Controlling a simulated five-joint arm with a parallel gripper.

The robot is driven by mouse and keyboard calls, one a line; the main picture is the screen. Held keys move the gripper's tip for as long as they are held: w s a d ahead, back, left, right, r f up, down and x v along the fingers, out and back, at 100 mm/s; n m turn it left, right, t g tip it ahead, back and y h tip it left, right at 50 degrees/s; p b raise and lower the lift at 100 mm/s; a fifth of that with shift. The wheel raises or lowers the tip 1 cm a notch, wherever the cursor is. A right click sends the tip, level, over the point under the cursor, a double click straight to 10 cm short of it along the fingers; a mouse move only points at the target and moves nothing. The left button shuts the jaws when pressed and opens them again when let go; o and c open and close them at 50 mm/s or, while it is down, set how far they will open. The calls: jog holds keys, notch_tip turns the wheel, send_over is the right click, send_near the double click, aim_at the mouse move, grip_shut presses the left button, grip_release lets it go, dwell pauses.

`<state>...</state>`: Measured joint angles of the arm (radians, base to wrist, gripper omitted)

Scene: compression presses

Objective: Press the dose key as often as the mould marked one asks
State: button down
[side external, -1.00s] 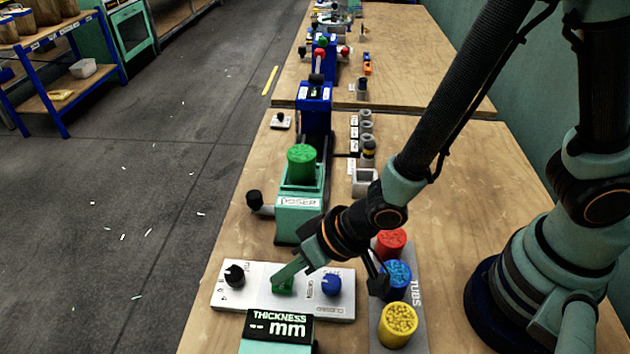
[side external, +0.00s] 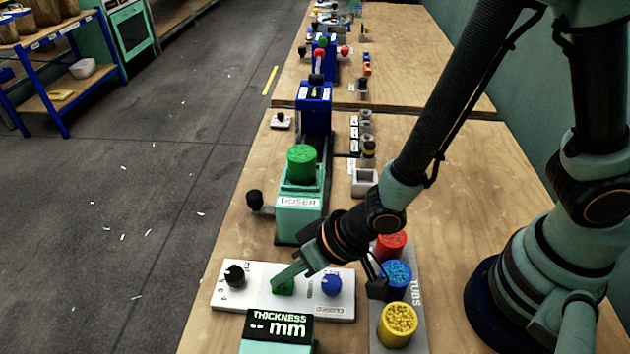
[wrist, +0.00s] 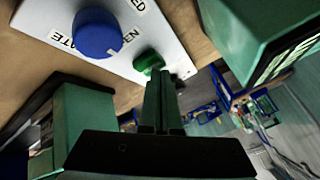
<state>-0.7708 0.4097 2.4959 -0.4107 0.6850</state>
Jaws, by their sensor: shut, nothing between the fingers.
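The green dose key (side external: 283,288) is on the white control panel (side external: 335,308), between a black knob (side external: 235,274) and a blue knob (side external: 331,285). My gripper (side external: 279,284) is shut and empty, tilted, with its fingertips at the key. In the wrist view the fingertips (wrist: 163,74) overlap the edge of the green key (wrist: 148,62); I cannot tell whether they touch or push it down. The green doser (side external: 299,214) stands behind the panel with a green tub on top. Small grey moulds (side external: 365,127) stand in a row with white cards, too small to read.
A thickness display (side external: 277,330) reading "-- mm" stands in front of the panel. Red, blue and yellow tubs (side external: 398,324) stand close to the right of the panel. A blue press (side external: 314,105) is behind the doser. The bench right of the moulds is clear.

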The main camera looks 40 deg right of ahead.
aim_at(287, 286)
jog(key=shift+r, duration=0.9)
jog(key=shift+r, duration=0.1)
jog(key=shift+r, duration=2.4)
